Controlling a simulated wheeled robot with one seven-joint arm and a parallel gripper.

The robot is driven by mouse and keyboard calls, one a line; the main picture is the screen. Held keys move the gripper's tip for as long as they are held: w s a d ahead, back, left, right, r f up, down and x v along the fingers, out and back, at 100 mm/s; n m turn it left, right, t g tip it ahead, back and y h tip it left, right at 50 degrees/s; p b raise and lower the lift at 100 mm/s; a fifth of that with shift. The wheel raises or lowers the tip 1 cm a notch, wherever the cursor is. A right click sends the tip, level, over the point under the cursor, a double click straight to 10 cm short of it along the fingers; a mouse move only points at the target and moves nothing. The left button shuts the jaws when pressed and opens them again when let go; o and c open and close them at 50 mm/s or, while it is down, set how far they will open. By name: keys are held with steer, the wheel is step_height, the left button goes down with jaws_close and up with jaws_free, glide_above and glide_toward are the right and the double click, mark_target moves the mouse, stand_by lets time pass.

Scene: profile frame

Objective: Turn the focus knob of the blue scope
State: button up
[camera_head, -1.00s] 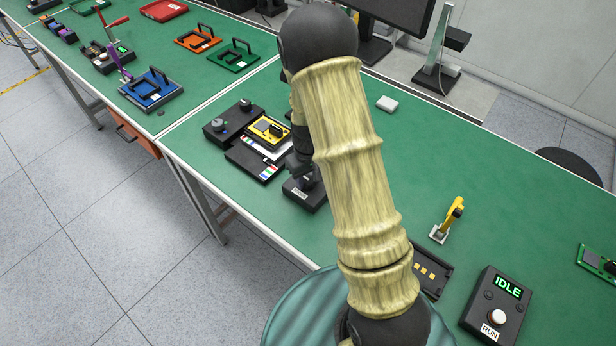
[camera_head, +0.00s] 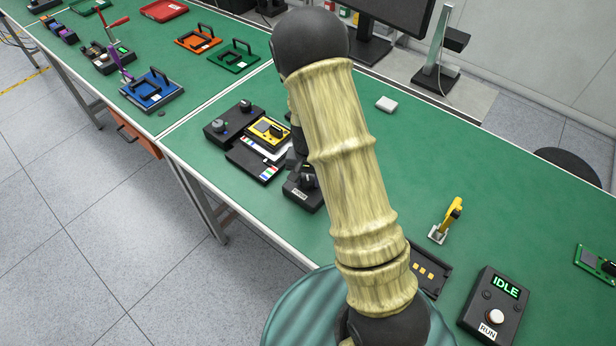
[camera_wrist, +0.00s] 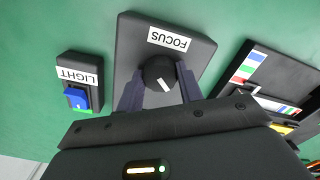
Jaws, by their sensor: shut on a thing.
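The focus knob (camera_wrist: 158,71) is a round black dial with a white pointer line, on a dark box (camera_wrist: 198,47) labelled FOCUS. In the wrist view the label appears upside down. My gripper (camera_wrist: 160,79) has one dark finger on each side of the knob and is shut on it. In the head view the dark focus box (camera_head: 301,197) stands on the green bench left of my arm. My arm hides much of the area behind it. I cannot make out a blue scope in either view.
A LIGHT box with a blue switch (camera_wrist: 76,98) is beside the focus box in the wrist view. A yellow device (camera_head: 267,131) and a dark box with knobs (camera_head: 231,121) stand nearby. An IDLE/RUN box (camera_head: 497,303) is at front right.

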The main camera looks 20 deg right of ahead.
mark_target(308, 181)
steer(key=shift+m, duration=0.5)
steer(key=o, duration=1)
steer(key=shift+r, duration=0.15)
step_height(308, 181, up, 17)
steer(key=shift+r+b, duration=0.1)
steer(key=shift+b, duration=0.6)
steer(key=shift+s, duration=0.1)
steer(key=s+n+t, duration=0.1)
steer(key=s+n, duration=0.1)
steer(key=s, duration=0.2)
steer(key=s+n, duration=0.2)
steer(key=s, duration=0.3)
steer(key=s+f+n+t, duration=0.1)
steer(key=s+n, duration=0.1)
steer(key=s, duration=0.3)
steer(key=shift+s+t, duration=0.1)
steer(key=shift+t, duration=0.2)
